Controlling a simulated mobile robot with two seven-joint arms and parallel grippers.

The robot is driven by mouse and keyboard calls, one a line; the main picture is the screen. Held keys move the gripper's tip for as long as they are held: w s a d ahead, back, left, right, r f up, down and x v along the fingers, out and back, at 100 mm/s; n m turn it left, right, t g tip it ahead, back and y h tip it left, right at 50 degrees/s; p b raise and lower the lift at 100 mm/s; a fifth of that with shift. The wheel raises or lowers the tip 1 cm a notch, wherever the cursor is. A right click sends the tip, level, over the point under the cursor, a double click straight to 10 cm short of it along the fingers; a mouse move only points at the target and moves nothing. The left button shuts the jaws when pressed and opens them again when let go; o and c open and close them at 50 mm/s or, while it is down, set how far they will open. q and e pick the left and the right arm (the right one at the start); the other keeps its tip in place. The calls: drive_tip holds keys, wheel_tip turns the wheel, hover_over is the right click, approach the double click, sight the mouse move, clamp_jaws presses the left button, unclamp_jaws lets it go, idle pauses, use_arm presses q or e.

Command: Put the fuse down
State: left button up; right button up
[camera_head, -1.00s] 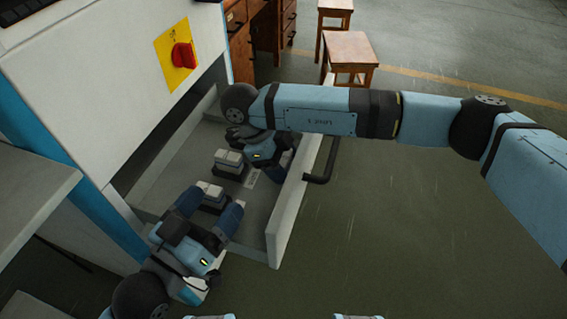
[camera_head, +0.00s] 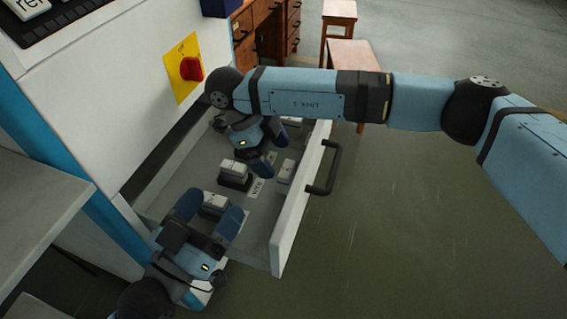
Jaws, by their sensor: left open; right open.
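Several pale grey block-shaped pieces that look like fuses sit in the open drawer. One fuse-like block (camera_head: 236,167) sits on a dark base near the drawer's middle. Another block (camera_head: 214,201) is between or just below the fingers of my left gripper (camera_head: 211,207), which is open. A third block (camera_head: 286,168) stands near the drawer's front panel. My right gripper (camera_head: 263,160) is open, pointing down into the drawer between the middle block and the one by the front panel. I cannot tell which block is the task's fuse. My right wrist hides part of the drawer's far end.
The drawer's white front panel (camera_head: 298,205) carries a dark handle (camera_head: 327,168). The white machine (camera_head: 110,100) with a red knob (camera_head: 191,69) on a yellow plate rises behind. A grey shelf (camera_head: 35,210) is at the left. Wooden stools (camera_head: 352,54) stand far back; the floor at right is clear.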

use_arm(q)
drive_tip(key=shift+w+a+f+y+p, duration=0.1)
drive_tip(key=shift+a+f+y+p, duration=0.15)
drive_tip(key=shift+f+y+p, duration=0.2)
use_arm(e)
drive_tip(key=v, duration=0.5)
drive_tip(key=shift+a+r, duration=0.1)
drive_tip(key=shift+r, duration=0.1)
use_arm(q)
drive_tip(key=shift+r, duration=0.15)
